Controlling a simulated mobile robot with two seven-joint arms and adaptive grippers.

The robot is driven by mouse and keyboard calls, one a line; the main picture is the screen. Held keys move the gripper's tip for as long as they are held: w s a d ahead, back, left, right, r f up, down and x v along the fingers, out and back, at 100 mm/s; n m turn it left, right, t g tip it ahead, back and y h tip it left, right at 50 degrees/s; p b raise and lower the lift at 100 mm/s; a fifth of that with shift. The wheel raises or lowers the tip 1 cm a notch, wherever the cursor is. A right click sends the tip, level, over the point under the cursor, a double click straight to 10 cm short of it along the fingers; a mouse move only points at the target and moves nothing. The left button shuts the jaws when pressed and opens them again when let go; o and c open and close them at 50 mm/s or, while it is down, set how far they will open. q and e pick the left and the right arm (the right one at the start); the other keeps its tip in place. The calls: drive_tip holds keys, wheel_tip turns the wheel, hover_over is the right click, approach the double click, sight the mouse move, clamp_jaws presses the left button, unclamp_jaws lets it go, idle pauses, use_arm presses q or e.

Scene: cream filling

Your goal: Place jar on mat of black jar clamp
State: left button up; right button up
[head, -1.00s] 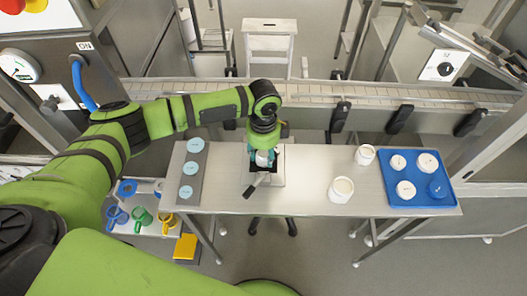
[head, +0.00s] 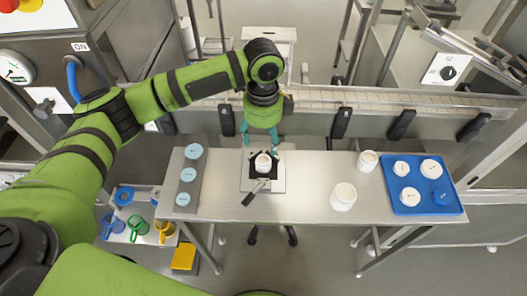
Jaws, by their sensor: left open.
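A white jar (head: 263,162) stands upright in the black jar clamp (head: 257,185) near the middle of the steel table. The clamp has a black handle pointing to the front left, on a pale base. The jar appears to be on the clamp's mat, but the mat is mostly hidden beneath it. My left gripper (head: 260,139) is above and behind the jar, its teal fingers spread and empty, apart from the jar. My right gripper is not in view.
Two white jars (head: 343,196) (head: 367,161) stand on the table to the right. A grey strip (head: 172,180) with pale blue discs lies at the left. A conveyor (head: 380,101) runs behind the table. Coloured jugs (head: 139,227) sit on a lower shelf.

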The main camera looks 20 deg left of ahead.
use_arm(q)
drive_tip(key=shift+r, duration=1.35)
